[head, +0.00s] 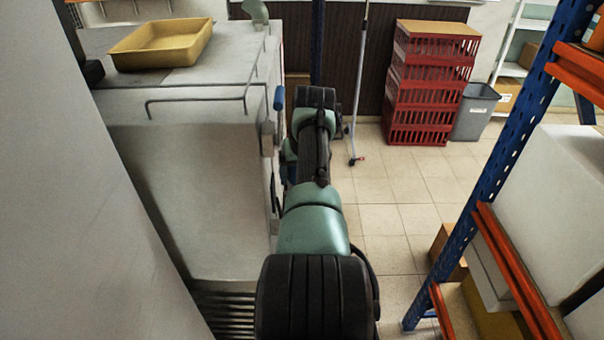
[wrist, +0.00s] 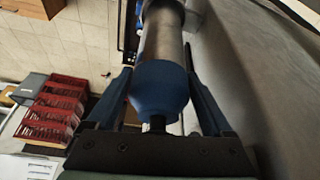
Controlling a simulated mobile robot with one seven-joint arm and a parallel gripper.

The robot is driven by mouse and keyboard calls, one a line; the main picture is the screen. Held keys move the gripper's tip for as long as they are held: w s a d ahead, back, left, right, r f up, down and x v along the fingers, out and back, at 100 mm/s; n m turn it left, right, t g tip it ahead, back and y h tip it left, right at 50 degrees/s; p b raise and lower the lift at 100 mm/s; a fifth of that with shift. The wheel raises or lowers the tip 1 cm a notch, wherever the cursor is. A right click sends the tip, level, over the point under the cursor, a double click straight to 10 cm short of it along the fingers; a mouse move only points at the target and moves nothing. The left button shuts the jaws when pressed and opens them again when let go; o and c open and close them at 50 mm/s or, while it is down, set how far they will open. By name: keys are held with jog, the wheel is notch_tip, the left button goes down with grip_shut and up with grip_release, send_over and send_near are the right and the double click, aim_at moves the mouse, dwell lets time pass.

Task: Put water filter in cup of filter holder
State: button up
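In the wrist view, a cylinder with a grey metallic body, a rounded blue end and a short black neck, which looks like the water filter (wrist: 160,88), lies between the two dark blue fingers of my gripper (wrist: 160,78). The finger ends press against both its sides, and the neck points at the palm. Its far end runs out of the top of the picture. In the head view my own arm hides the gripper and the filter. I cannot clearly make out the filter holder or its cup in either view.
A large grey cabinet (head: 190,190) with a rail stands left of my arm, a yellow tray (head: 162,44) on top. A blue-and-orange rack (head: 500,130) stands at right. Red crates (head: 425,95) and a grey bin (head: 474,112) stand behind. Tiled floor (head: 390,185) is clear between.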

jog(key=shift+o, duration=0.7)
jog(key=shift+s+r, duration=0.1)
jog(key=shift+s, duration=0.05)
jog(key=shift+s+r, duration=0.1)
jog(key=shift+r, duration=0.45)
jog(key=b+v, duration=0.2)
jog(key=v, duration=0.8)
jog(key=shift+s+r+b, duration=0.25)
jog(key=shift+r+b, duration=0.05)
jog(key=shift+r, duration=0.05)
jog(key=shift+d, duration=0.1)
